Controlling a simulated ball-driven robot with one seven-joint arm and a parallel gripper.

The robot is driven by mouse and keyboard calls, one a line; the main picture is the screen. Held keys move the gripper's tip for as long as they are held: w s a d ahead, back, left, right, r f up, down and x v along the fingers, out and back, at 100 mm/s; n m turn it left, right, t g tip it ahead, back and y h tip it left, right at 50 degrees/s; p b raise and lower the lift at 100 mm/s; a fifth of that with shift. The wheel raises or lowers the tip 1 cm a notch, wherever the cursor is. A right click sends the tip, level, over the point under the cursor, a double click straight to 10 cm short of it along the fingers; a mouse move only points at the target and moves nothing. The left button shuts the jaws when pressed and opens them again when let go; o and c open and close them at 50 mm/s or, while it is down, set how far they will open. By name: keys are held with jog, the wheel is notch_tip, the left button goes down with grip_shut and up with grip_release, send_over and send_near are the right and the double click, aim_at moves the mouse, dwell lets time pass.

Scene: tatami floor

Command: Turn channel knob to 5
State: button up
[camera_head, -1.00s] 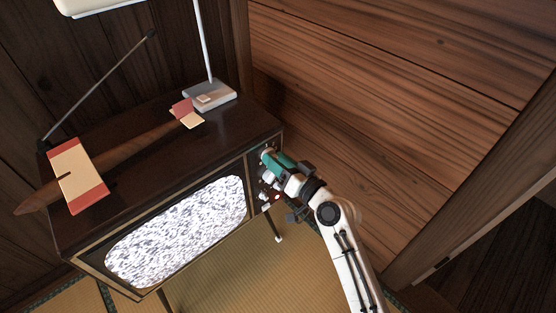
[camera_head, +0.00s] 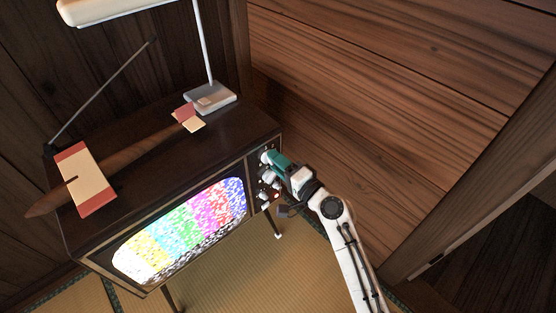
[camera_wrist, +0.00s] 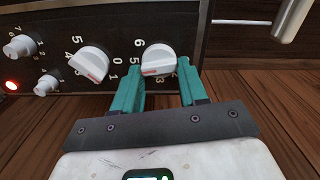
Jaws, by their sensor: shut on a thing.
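The old TV set (camera_head: 170,175) has a dark wooden case, and its screen (camera_head: 185,228) shows colour bars with heavy noise. My gripper (camera_head: 270,160) is at the top of the control panel right of the screen. In the wrist view its teal fingers (camera_wrist: 160,88) are shut on the channel knob (camera_wrist: 157,58), one on each side. That white knob has a red mark on its lower edge. The digits 6 and 5 show at its left and a 3 below right; other digits are covered. A second large white knob (camera_wrist: 90,62) with its own digits is to the left, apart from the fingers.
Two smaller knobs (camera_wrist: 20,46) and a lit red lamp (camera_wrist: 11,85) are farther left on the panel. A toy plane (camera_head: 120,160) and a lamp base (camera_head: 210,98) stand on the set. A wooden wall (camera_head: 400,90) is close on the right.

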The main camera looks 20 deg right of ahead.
jog(key=shift+m, duration=0.8)
jog(key=shift+f, duration=0.1)
jog(key=o, duration=1.1)
jog(key=shift+c, duration=0.2)
jog(key=v, duration=1)
jog(key=shift+s+d, duration=0.15)
jog(key=shift+s, duration=0.25)
